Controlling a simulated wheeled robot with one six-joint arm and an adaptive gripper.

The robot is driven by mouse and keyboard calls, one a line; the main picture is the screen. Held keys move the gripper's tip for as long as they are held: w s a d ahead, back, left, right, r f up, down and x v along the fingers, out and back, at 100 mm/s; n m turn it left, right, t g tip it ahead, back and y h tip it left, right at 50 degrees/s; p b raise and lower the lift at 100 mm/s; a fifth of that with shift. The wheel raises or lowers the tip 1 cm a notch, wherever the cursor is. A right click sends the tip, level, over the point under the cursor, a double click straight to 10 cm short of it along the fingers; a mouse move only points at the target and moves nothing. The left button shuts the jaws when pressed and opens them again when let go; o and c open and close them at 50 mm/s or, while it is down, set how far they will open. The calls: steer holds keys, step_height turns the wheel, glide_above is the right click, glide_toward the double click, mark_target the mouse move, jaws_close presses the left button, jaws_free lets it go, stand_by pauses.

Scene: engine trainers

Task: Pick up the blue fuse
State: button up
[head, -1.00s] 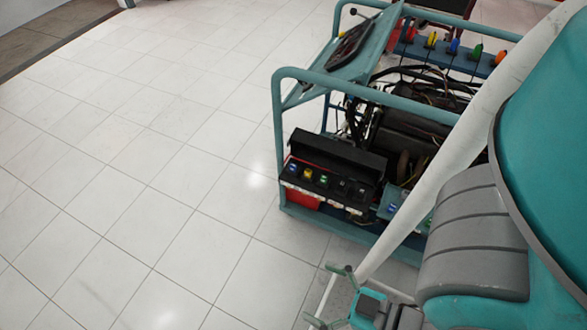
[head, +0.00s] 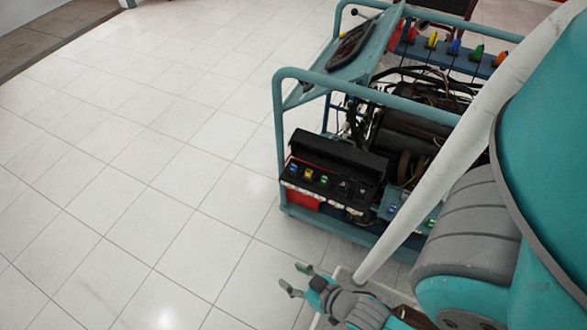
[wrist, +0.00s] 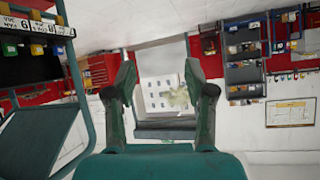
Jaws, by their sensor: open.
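A small blue fuse (head: 293,168) sits at the left end of a row in the open black fuse box (head: 340,157) on the engine trainer's near side. Another small blue piece (head: 392,207) shows on the light blue panel right of the box. My gripper (head: 294,279) is open and empty, in front of the trainer and well apart from the box. In the wrist view my gripper (wrist: 161,76) has both fingers spread with nothing between them. Small coloured pieces show at upper left there, among them a blue one (wrist: 58,50); I cannot tell if it is the same fuse.
The engine trainer's teal tube frame (head: 278,140) stands around the engine and box. Yellow (head: 309,174) and green (head: 323,180) fuses sit beside the blue one. Coloured-handled items hang along its back rail. The tiled floor (head: 150,200) at left is clear.

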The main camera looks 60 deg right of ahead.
steer(key=w+d+f+m+g+h, duration=0.1)
steer(key=w+d+f+m+g, duration=0.3)
steer(key=w+d+f, duration=0.55)
step_height(320, 180, up, 7)
steer(key=m+g+y, duration=0.3)
steer(key=m+g, duration=0.4)
steer(key=m, duration=0.3)
glide_above(293, 165)
steer(key=shift+s+d+f, duration=0.1)
steer(key=shift+s+d, duration=0.05)
steer(key=shift+d, duration=0.2)
steer(key=shift+f, duration=0.95)
steer(key=shift+a+f, duration=0.2)
steer(key=shift+f, duration=1.2)
steer(key=shift+a+f, duration=0.2)
steer(key=shift+f, duration=1.15)
steer(key=c, duration=0.9)
